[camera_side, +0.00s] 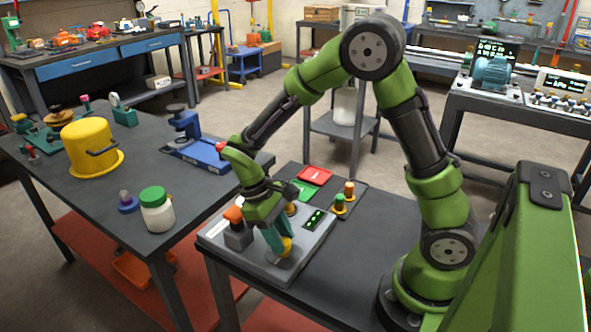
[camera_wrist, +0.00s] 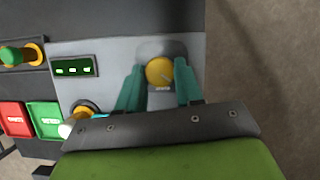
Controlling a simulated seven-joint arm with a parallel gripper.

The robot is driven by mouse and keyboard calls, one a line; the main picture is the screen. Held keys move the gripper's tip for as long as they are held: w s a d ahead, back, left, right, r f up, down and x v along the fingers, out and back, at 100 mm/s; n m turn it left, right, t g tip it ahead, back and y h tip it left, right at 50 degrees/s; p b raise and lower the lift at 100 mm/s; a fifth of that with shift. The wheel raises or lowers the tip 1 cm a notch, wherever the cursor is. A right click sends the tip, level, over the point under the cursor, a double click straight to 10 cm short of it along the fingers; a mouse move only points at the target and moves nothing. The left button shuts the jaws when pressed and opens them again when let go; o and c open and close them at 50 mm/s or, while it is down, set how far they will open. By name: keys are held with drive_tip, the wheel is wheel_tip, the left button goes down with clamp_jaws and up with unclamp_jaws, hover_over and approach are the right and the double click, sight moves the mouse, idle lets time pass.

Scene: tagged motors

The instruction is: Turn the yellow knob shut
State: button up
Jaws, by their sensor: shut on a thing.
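A short mark shows on the knob's face. My gripper (camera_wrist: 159,80) has its two teal fingers on either side of the knob and is shut on it. In the side view my gripper (camera_side: 277,240) points down at the panel's front part, and the yellow knob (camera_side: 286,248) shows partly behind a finger.
An orange-topped grey block (camera_side: 238,235) stands close beside my gripper.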

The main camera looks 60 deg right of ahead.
drive_tip(key=m+y, duration=0.1)
drive_tip(key=m, duration=0.2)
drive_tip(key=m+y, duration=0.1)
drive_tip(key=m, duration=0.1)
drive_tip(key=shift+d+m, duration=0.2)
drive_tip(key=shift+m, duration=0.2)
drive_tip(key=m+y, duration=0.1)
drive_tip(key=m, duration=0.1)
drive_tip(key=m+t, duration=0.1)
drive_tip(key=m, duration=0.1)
drive_tip(key=shift+d+m+y, duration=0.15)
drive_tip(key=shift+m+y, duration=0.15)
drive_tip(key=shift+y, duration=0.1)
drive_tip(key=shift+s+t, duration=0.1)
drive_tip(key=shift+t, duration=0.2)
drive_tip(key=o, duration=1)
drive_tip(key=shift+r, duration=0.1)
drive_tip(key=v, duration=1.6)
drive_tip(key=shift+w+d+r, duration=0.1)
drive_tip(key=shift+w+r, duration=0.1)
drive_tip(key=shift+r, duration=0.15)
